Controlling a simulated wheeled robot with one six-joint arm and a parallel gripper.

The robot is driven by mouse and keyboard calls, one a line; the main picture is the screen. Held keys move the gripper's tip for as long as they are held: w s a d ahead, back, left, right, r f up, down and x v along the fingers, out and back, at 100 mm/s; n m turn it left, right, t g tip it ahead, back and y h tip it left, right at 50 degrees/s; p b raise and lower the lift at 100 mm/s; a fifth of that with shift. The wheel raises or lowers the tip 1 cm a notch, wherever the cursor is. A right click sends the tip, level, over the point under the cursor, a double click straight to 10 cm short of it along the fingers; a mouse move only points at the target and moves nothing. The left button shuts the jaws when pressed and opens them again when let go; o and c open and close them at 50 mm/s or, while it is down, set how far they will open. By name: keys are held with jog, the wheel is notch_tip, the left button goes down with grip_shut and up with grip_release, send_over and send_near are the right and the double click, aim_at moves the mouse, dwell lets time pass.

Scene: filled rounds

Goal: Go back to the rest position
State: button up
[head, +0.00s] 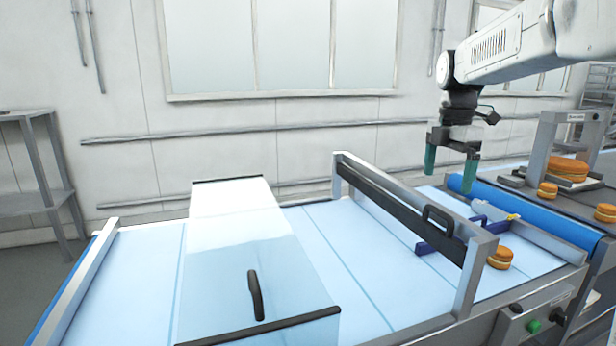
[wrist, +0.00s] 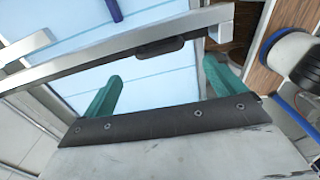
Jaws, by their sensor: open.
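My gripper (head: 451,168) hangs from the arm at the upper right of the head view, its two green fingers apart with nothing between them. It is above the far part of the light blue belt (head: 340,262), behind the grey gate frame (head: 470,277) in the picture. In the wrist view the open fingers (wrist: 161,78) show a grey bar and a black handle between and beyond them. A filled round (head: 500,257) sits on the belt beside the gate's right post, away from the gripper.
A clear cover (head: 245,250) with a black handle stands over the belt. Blue guides (head: 450,236) lie behind the gate. More filled rounds (head: 548,190) sit on a darker belt at right, near a grey arch (head: 545,140). A green button (head: 534,326) is on the front panel.

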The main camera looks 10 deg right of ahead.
jog(key=shift+m, duration=0.7)
jog(key=s+a+f+m, duration=0.3)
jog(key=s+m, duration=0.3)
jog(key=s, duration=0.4)
jog(key=s+a+f+m+t, duration=0.1)
jog(key=s+a+f+m, duration=0.3)
jog(key=s, duration=0.7)
jog(key=s+a+f+m, duration=0.3)
jog(key=s+a+m, duration=0.1)
jog(key=s+m, duration=0.4)
jog(key=shift+s+a+f, duration=0.2)
jog(key=shift+s+a, duration=0.2)
jog(key=shift+s, duration=0.85)
